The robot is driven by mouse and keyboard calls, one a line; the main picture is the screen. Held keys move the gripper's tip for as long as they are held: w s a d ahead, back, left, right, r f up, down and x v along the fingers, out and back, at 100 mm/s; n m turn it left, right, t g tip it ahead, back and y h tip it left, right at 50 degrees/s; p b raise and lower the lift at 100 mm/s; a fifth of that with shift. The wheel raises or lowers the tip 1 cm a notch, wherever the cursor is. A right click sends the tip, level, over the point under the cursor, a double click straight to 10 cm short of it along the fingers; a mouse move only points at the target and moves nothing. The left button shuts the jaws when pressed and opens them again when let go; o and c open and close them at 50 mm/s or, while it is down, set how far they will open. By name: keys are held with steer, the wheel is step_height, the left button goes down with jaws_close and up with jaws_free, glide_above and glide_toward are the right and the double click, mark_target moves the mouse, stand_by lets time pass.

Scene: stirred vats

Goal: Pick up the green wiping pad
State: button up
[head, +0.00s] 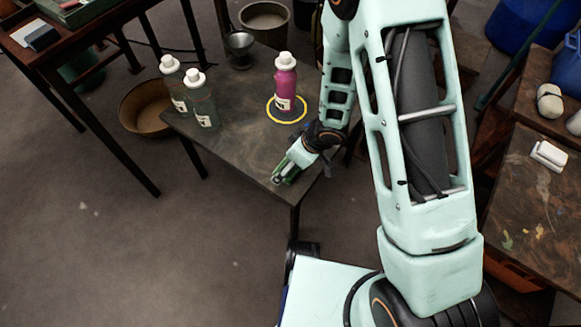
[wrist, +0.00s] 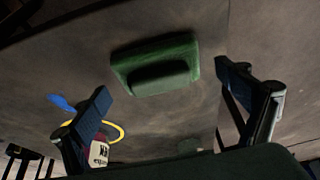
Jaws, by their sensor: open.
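The gripper is open and not closed on the pad. In the head view the arm and gripper hide most of the pad.
A pink bottle (head: 285,84) stands inside a yellow ring (head: 270,112) on the same table (head: 240,135). Two greyish-green bottles with white caps (head: 202,104) stand at its left edge. Open floor lies at front left.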

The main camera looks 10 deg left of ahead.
steer(key=c, duration=1.4)
steer(key=shift+r, duration=0.15)
